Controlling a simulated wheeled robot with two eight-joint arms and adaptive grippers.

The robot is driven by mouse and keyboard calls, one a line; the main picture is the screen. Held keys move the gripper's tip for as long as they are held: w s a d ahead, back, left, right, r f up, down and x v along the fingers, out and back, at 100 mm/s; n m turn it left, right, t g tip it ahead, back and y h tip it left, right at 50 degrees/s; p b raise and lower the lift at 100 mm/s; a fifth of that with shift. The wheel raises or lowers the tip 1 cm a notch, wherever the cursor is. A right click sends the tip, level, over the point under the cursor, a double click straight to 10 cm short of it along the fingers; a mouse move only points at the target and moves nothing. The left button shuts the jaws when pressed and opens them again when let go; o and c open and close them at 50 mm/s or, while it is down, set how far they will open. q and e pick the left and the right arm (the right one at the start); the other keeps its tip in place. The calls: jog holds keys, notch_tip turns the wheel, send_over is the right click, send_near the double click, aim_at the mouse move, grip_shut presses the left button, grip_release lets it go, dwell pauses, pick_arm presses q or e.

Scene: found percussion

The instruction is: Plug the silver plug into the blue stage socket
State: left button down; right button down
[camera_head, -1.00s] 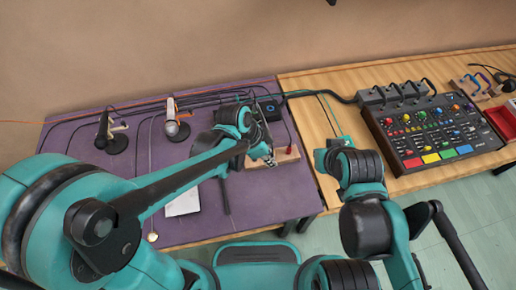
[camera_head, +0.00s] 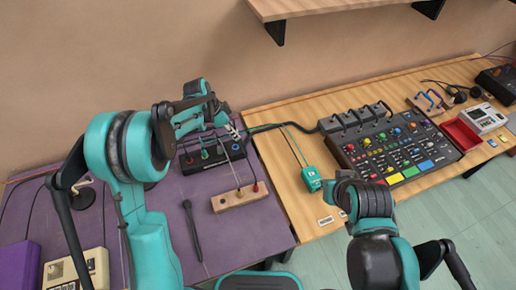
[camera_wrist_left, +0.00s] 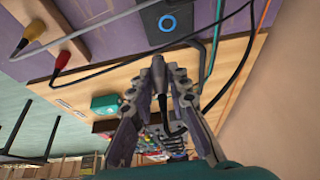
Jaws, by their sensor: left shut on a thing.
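The silver plug (camera_wrist_left: 158,75) with its black cable is between the fingers of my left gripper (camera_wrist_left: 160,85), which is shut on it. In the head view my left gripper (camera_head: 235,131) is above the dark stage box (camera_head: 205,162); the plug is hard to make out there. The blue stage socket (camera_wrist_left: 168,22) shows as a blue ring on the box top in the left wrist view, ahead of the plug tip and apart from it in the picture. The box also has red and green sockets in the head view.
A teal box (camera_head: 312,178) and the mixer (camera_head: 395,150) are to the right. A dark microphone (camera_head: 193,225) lies on the purple cloth.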

pick_arm(q)
jog(key=shift+w+a+f, duration=0.1)
jog(key=shift+w+a, duration=0.15)
jog(key=shift+w, duration=0.3)
jog(key=shift+w+a+f, duration=0.1)
jog(key=shift+w+a, duration=0.15)
jog(key=shift+w, duration=0.25)
pick_arm(e)
jog(key=shift+d+r, duration=0.15)
jog(key=shift+d, duration=0.35)
pick_arm(q)
jog(key=shift+f, duration=0.1)
pick_arm(e)
jog(key=shift+f, duration=0.25)
